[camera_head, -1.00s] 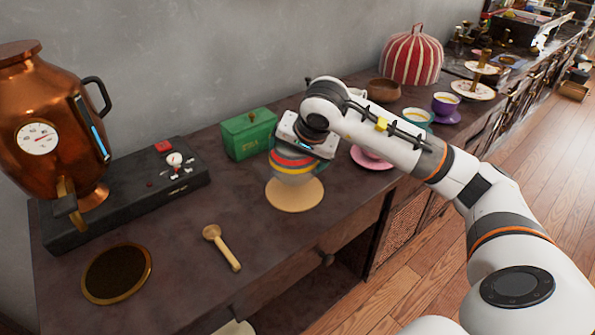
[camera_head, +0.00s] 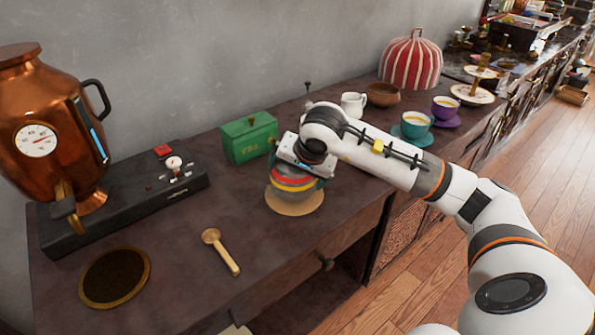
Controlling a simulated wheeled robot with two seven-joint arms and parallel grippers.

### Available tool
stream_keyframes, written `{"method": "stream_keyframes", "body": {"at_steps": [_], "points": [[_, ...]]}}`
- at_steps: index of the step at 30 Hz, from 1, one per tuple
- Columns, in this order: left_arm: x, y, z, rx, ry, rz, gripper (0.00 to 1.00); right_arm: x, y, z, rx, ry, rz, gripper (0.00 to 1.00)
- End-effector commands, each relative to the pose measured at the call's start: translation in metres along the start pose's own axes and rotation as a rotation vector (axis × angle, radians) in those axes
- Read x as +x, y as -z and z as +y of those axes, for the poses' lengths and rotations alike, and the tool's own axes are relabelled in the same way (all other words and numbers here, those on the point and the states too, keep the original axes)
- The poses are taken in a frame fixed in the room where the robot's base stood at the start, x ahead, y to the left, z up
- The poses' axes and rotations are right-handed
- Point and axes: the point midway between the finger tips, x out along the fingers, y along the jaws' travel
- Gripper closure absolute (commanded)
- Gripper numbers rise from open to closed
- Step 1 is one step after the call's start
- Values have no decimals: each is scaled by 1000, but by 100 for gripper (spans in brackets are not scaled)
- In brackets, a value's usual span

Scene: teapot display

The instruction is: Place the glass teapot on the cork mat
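The glass teapot (camera_head: 291,184), banded in red, yellow and grey, is at the pale round cork mat (camera_head: 294,208). It is over the mat's middle and looks upright; whether its base touches the mat is hard to tell. My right gripper (camera_head: 300,165) comes down on the teapot from above and appears shut on its upper part. The fingertips are mostly hidden by the wrist and the pot. My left gripper is not in view.
A green tin (camera_head: 249,137) stands close behind the teapot. A wooden scoop (camera_head: 221,251) and a dark gold-rimmed disc (camera_head: 115,277) lie at the front left. A copper urn (camera_head: 45,130) stands far left. Cups, including a teal cup (camera_head: 415,125), stand beyond my arm.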

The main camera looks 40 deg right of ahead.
Motion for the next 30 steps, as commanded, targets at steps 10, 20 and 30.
{"method": "stream_keyframes", "body": {"at_steps": [10,20,30], "points": [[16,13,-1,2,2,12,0,-43,-3,2,-1,-4,-5,0],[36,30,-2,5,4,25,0,-107,-2,2,1,-3,-3,0],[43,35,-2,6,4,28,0,-122,0,1,0,0,0,0]]}}
